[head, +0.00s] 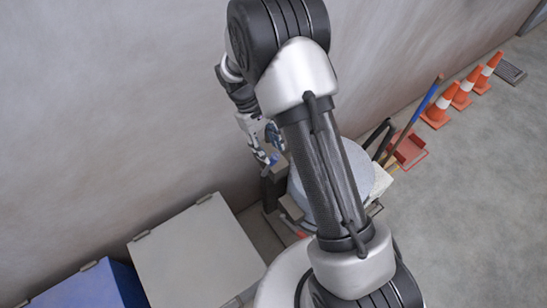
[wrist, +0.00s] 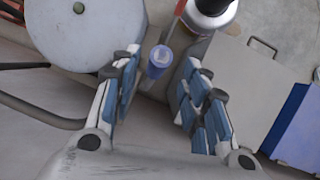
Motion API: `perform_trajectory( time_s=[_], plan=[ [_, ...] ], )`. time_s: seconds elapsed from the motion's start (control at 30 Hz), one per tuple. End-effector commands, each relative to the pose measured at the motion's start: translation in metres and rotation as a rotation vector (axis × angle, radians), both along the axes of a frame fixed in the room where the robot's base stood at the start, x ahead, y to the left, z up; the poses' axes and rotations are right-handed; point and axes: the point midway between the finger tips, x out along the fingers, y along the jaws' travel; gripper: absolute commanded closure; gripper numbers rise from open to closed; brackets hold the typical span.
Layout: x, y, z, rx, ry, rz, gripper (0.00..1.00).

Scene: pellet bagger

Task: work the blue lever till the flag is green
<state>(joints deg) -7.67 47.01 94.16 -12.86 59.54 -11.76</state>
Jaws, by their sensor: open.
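The blue lever end (wrist: 159,62) shows in the wrist view between the two fingers of my gripper (wrist: 160,68), with a gap on either side. In the head view my gripper (head: 264,148) is near the wall, beside the blue lever end (head: 274,159) on a dark post. The gripper is open and holds nothing. A small red piece (wrist: 180,7) shows at the top of the wrist view; I cannot tell whether it is the flag. No green flag shows. My arm hides part of the machine in the head view.
A round grey drum lid (wrist: 85,30) is close beside the lever. A grey cabinet (head: 195,250) and a blue bin (head: 95,287) stand along the wall. Orange cones (head: 461,95) and a red dustpan (head: 408,148) are to the right.

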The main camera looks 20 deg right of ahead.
Motion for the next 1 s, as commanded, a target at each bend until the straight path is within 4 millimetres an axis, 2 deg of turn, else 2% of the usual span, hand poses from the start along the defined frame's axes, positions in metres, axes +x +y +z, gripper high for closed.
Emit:
perform_trajectory(
  time_s=[0.1, 0.23, 0.4, 0.67, 1.0],
  plan=[
    [-0.007, -0.006, -0.02, 0.0, 0.002, -0.002, 0.59],
    [-0.012, -0.009, -0.034, 0.0, 0.002, -0.001, 0.59],
    [-0.014, -0.011, -0.041, 0.0, -0.001, -0.001, 0.59],
    [-0.014, -0.011, -0.042, 0.0, -0.001, -0.001, 0.59],
    [-0.014, -0.011, -0.041, 0.0, -0.001, -0.001, 0.82]
  ],
)
